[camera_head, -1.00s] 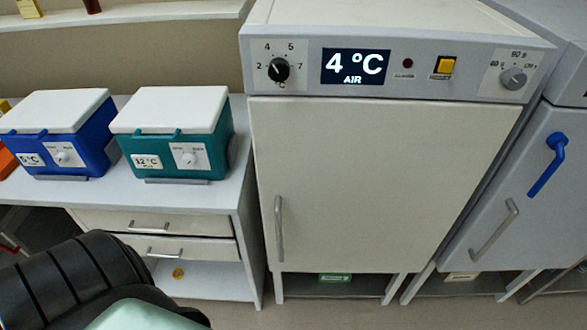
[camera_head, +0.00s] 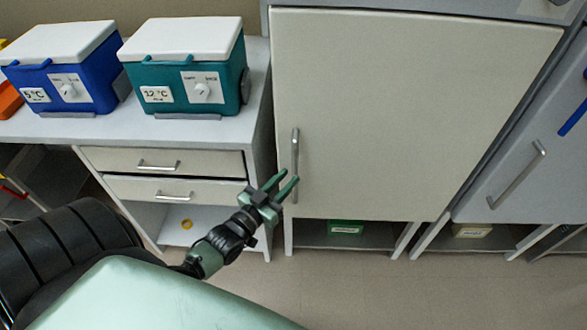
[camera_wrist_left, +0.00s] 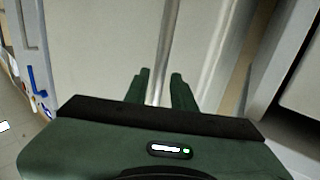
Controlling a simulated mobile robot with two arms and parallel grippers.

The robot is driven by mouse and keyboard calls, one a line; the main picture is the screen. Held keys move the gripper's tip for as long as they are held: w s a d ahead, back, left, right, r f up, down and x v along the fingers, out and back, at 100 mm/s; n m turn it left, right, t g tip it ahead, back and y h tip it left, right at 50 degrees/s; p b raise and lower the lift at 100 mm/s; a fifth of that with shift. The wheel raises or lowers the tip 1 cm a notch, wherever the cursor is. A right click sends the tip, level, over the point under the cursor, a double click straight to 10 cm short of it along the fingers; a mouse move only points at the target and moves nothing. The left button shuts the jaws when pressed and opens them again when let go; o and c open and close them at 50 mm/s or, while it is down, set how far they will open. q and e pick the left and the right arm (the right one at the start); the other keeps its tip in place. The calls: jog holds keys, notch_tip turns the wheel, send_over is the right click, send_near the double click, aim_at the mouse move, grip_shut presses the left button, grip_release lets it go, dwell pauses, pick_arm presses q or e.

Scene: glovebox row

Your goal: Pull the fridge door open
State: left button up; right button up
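The fridge door (camera_head: 410,110) is a large cream panel at the right of centre in the head view, and it is closed. Its grey vertical bar handle (camera_head: 295,150) runs along the door's lower left edge. My left gripper (camera_head: 282,182) is at the lower part of this handle, with its green fingers pointing up and right. In the left wrist view the handle (camera_wrist_left: 167,45) runs between the two spread fingertips (camera_wrist_left: 160,75), with a gap on each side. The fingers are open. My right gripper is in neither view.
Left of the fridge, a bench (camera_head: 50,127) holds a blue cooler box (camera_head: 85,90) and a teal one (camera_head: 218,68). Drawers (camera_head: 215,161) sit below. A grey cabinet (camera_head: 530,150) stands close on the right. The floor (camera_head: 380,285) in front is clear.

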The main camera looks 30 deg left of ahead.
aim_at(293, 174)
pick_arm(q)
jog(key=shift+w+d, duration=0.1)
jog(key=shift+w, duration=2)
grip_shut()
jog(key=shift+f, duration=0.1)
